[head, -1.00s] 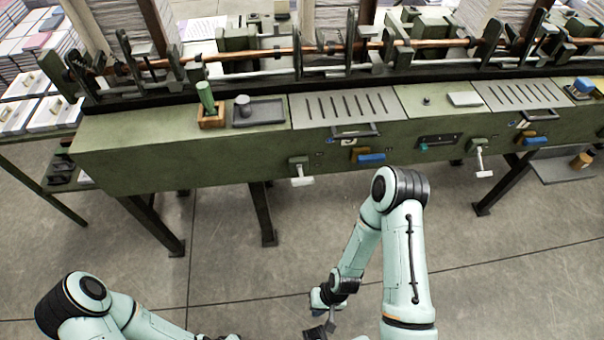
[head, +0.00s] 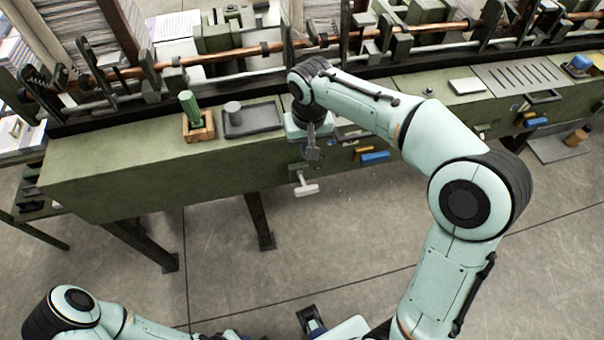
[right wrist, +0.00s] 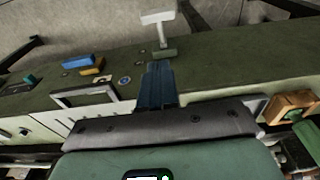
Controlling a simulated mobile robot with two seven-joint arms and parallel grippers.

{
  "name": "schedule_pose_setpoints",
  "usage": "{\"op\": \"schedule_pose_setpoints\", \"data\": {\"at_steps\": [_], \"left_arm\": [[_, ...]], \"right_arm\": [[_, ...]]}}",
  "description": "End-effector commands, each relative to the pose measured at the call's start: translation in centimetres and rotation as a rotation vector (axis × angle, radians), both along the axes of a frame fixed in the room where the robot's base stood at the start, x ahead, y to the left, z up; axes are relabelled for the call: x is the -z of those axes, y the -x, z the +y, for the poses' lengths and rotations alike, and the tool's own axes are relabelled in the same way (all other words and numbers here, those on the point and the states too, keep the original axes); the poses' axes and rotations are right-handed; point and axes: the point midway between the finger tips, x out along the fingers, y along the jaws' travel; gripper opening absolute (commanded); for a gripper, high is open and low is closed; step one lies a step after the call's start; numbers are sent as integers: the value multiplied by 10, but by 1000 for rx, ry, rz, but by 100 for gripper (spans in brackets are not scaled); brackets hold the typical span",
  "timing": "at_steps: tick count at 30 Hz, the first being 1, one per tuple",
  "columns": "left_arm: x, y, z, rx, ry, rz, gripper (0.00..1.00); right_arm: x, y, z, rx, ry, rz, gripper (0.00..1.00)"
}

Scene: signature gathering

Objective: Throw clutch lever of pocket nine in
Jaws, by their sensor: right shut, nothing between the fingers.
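I see no clear contact with the lever. The pocket's number is not readable.
A blue-handled part (head: 374,157) sits right of the lever. On the ledge are a green-handled tool in a wooden holder (head: 198,130) and a dark tray (head: 253,121). A copper rod (head: 215,58) runs behind. My right arm covers some of the front. The floor before it is clear.

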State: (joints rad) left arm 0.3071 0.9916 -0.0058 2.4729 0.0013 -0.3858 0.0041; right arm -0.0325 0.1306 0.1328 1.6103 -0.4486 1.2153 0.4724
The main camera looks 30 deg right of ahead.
Motion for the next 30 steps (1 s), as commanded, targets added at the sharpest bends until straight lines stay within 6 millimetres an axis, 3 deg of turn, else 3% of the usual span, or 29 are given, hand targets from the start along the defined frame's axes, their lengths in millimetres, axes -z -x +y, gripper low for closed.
{"op": "schedule_pose_setpoints", "data": {"at_steps": [9,14,28,30], "left_arm": [[0,0,0,0,0,1,43],[2,1,0,1,1,2,43],[12,5,0,0,0,6,43],[14,6,0,0,0,7,43]], "right_arm": [[0,0,0,0,1,1,0],[11,0,0,0,1,5,0],[105,-9,-3,-1,1,6,0],[114,-3,-1,-2,0,5,0]]}}
